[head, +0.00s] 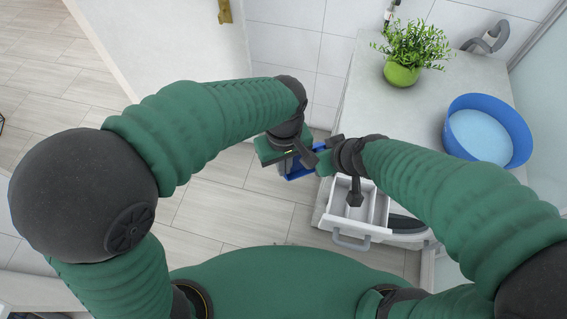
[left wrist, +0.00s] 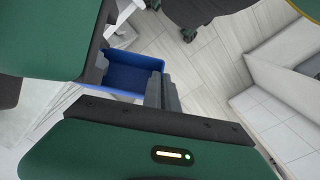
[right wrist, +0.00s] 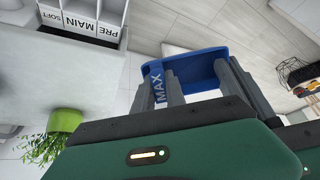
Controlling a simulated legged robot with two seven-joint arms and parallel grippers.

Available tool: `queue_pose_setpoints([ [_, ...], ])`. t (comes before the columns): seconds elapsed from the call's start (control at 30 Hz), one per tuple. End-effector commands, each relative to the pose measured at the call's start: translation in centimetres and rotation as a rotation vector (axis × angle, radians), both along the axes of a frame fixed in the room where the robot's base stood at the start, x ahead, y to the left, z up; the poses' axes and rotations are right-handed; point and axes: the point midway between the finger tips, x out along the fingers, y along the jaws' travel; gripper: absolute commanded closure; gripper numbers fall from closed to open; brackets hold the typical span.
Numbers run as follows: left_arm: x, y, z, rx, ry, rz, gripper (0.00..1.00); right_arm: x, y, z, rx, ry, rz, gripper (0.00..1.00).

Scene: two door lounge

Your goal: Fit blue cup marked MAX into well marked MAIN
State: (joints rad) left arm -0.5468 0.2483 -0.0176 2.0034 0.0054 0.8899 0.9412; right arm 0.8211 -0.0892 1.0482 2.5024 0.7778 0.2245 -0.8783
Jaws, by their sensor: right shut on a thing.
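The blue cup (head: 301,165) hangs over the floor beside the drawer, between my two grippers. The right wrist view shows the cup (right wrist: 195,72) with its white MAX marking. My right gripper (right wrist: 195,88) is shut on it. My left gripper (head: 304,157) is close at the cup's left side. In the left wrist view the cup (left wrist: 130,76) shows beyond the fingers, and whether these grip it or stand apart is unclear. The well marked MAIN (right wrist: 78,23) is the middle one of the drawer, between SOFT and PRE. My right wrist partly covers the drawer in the head view.
The white drawer (head: 346,232) is pulled out below the counter (head: 395,115). A blue basin (head: 520,135) and a potted plant (head: 402,74) stand on the counter. Tiled floor (head: 235,215) lies open left of the drawer. A white door (head: 160,50) is at the upper left.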

Motion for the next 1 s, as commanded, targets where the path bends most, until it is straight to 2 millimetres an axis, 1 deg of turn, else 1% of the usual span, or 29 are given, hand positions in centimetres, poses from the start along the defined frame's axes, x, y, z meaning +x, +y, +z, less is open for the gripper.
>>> queue_pose_setpoints([
  [0.83,0.05,0.06,0.02,0.0,-0.001,0.003,1.0,-0.02,-0.05,-0.03,0.0,0.001,-0.002,1.0],
  [0.87,0.06,0.06,0.03,0.0,-0.001,0.003,1.0,-0.02,-0.05,-0.02,0.0,0.001,-0.002,0.83],
  [1.0,0.05,0.08,0.03,0.0,-0.001,0.003,1.0,-0.02,-0.08,-0.03,0.0,0.001,-0.002,0.65],
])
